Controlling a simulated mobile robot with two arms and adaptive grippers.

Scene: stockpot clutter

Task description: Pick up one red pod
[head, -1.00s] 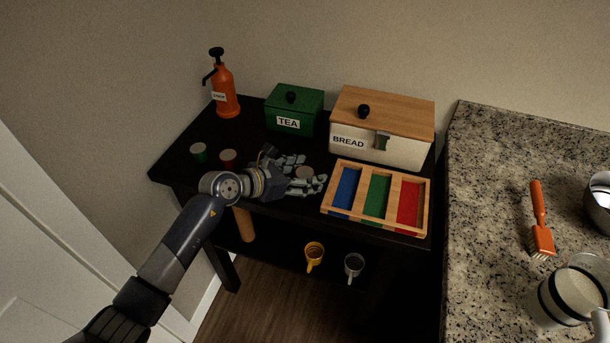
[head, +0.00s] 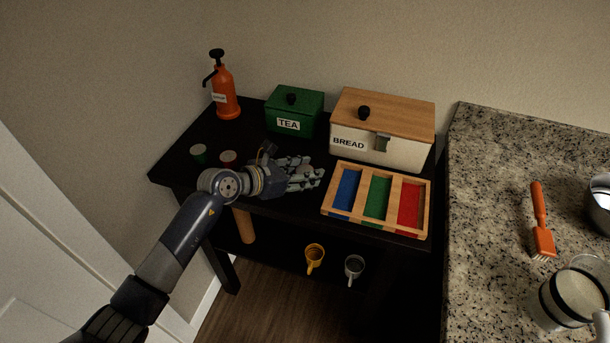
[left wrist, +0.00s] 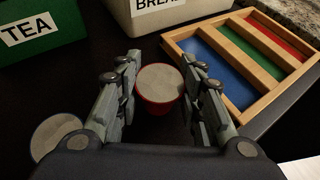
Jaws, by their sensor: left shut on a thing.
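In the left wrist view a red pod (left wrist: 160,86) with a pale grey lid stands upright between the two fingers of my left gripper (left wrist: 160,72). The gripper is shut on it. In the head view my left gripper (head: 306,173) is low over the black table, and its fingers hide the held pod. My right gripper is not in view.
A wooden tray (head: 325,208) with blue, green and red compartments lies right of the gripper. The green TEA box (head: 294,108) and white BREAD box (head: 400,151) stand behind. An orange pump bottle (head: 225,95) stands back left. A granite counter (head: 490,190) is at right.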

